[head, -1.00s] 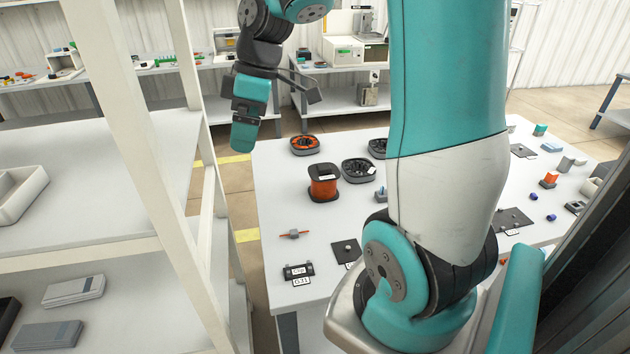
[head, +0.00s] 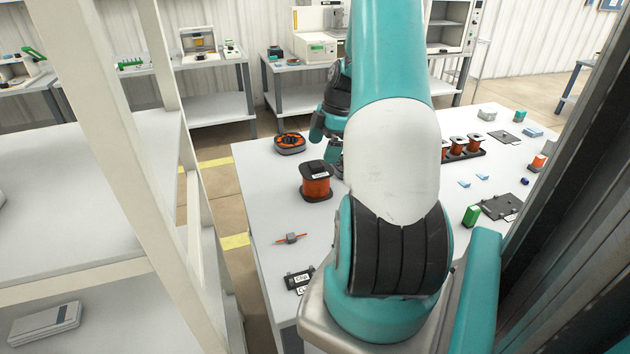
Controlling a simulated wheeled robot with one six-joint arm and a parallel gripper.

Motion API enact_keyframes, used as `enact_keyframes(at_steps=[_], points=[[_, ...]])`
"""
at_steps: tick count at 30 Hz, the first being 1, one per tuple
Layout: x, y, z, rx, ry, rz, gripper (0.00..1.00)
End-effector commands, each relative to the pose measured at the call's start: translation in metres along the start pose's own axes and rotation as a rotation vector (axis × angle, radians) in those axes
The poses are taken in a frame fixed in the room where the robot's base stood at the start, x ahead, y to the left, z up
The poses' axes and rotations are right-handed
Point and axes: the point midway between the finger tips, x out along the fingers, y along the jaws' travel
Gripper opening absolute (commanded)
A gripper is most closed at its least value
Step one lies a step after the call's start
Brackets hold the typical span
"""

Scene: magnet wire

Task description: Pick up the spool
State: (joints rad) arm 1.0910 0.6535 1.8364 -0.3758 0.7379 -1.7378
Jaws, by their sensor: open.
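A large spool (head: 316,188) with black flanges and orange-copper wire stands upright on the white table (head: 262,190), left of my arm. A white label shows on its top. My gripper (head: 326,146) is open, behind and slightly right of the spool in the picture. It is partly hidden by my own arm, and its fingers point down. I see nothing between its fingers. It looks apart from the spool, but the exact gap cannot be told.
An orange-and-black ring-shaped part (head: 289,143) lies behind the spool. A small part with orange leads (head: 291,238) and a labelled black holder (head: 298,281) lie in front. Small spools stand in a black rack (head: 468,155) to the right. A white shelf (head: 90,190) stands at left.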

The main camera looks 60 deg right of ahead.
Motion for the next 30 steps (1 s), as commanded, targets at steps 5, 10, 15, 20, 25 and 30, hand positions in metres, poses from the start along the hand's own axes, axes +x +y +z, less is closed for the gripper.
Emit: enact_keyframes(at_steps=[5,10,15,20,25,30], points=[[0.023,0.0,-0.001,0.0,0.0,-0.002,1.0],[0.035,-0.001,-0.004,-0.003,0.001,-0.003,1.0],[0.062,-0.003,-0.006,-0.003,0.001,-0.006,1.0],[0.078,-0.002,-0.005,-0.004,0.0,-0.003,1.0],[0.079,-0.002,-0.005,-0.003,-0.001,-0.001,1.0],[0.079,-0.002,-0.005,-0.003,-0.001,-0.001,0.77]])
